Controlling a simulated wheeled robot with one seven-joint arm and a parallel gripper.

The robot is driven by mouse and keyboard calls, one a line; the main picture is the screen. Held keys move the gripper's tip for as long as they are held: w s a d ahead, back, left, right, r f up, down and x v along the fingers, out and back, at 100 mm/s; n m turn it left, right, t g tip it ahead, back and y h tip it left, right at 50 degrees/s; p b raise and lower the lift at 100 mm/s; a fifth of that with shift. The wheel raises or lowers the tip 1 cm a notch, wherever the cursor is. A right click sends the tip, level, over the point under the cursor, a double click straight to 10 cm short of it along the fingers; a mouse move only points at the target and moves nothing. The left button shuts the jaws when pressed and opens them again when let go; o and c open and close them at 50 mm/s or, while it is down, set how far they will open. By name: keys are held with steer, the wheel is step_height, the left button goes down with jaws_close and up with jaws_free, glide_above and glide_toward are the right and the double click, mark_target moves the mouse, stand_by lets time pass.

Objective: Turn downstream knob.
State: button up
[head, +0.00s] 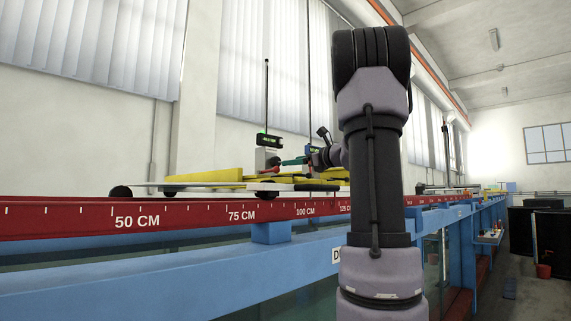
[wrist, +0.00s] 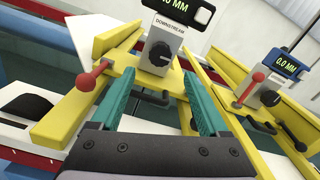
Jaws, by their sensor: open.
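The downstream knob (wrist: 160,53) is a black dial on the white box labelled DOWNSTREAM (wrist: 172,32) in the wrist view. My gripper (wrist: 158,75) has its teal fingers spread apart, one to each side below the knob, with nothing between them. The knob appears just beyond the fingertips; I cannot tell the exact gap. In the head view my gripper (head: 294,161) is beside the small gauge box (head: 267,157) with its lit display (head: 269,140). My arm hides part of that area.
A second gauge (wrist: 288,65) reading 0.0 MM, with its own black knob (wrist: 270,98), stands to the right. Red-knobbed levers (wrist: 86,82) sit on the yellow frames (wrist: 62,122). A red ruler rail (head: 180,216) runs along the blue flume.

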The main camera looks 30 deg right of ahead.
steer(key=shift+v, duration=1.5)
